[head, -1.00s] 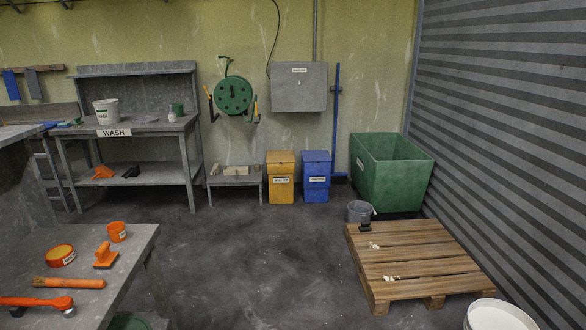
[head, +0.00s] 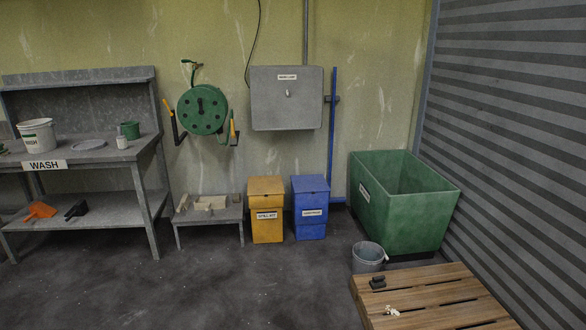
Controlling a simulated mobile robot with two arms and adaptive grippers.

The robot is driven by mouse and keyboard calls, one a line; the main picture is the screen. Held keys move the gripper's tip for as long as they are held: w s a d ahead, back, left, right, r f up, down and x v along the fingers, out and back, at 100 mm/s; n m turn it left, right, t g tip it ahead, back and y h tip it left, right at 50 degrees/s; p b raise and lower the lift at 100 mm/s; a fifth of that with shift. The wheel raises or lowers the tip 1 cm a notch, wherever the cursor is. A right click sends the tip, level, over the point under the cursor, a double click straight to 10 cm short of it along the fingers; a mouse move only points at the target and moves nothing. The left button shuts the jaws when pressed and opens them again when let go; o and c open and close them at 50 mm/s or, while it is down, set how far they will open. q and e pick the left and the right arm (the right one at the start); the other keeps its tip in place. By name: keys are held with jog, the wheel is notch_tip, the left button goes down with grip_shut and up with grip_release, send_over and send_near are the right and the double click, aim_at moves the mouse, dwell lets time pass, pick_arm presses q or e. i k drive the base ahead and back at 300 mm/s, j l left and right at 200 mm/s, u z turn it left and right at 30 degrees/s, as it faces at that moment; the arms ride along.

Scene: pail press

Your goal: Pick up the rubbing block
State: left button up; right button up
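No item is labelled as the rubbing block, and I cannot tell for certain which one it is. A small dark block (head: 378,283) with a raised upper part sits on the far left corner of the wooden pallet (head: 430,318). Several pale blocks (head: 210,203) lie on the low grey bench (head: 208,217) by the back wall. A black object (head: 76,209) lies on the lower shelf of the wash table, beside an orange object (head: 40,210). Neither of my grippers is in view.
The wash table (head: 80,158) stands at left. A yellow bin (head: 267,211) and a blue bin (head: 310,209) stand by the wall. A green skip (head: 403,205) and a grey pail (head: 367,257) are behind the pallet. The dark floor (head: 200,290) at centre is clear.

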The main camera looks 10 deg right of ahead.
aim_at(377, 282)
jog(key=i+z, duration=0.15)
jog(key=i, duration=0.8)
jog(key=i+j+z, duration=0.1)
jog(key=i, duration=0.85)
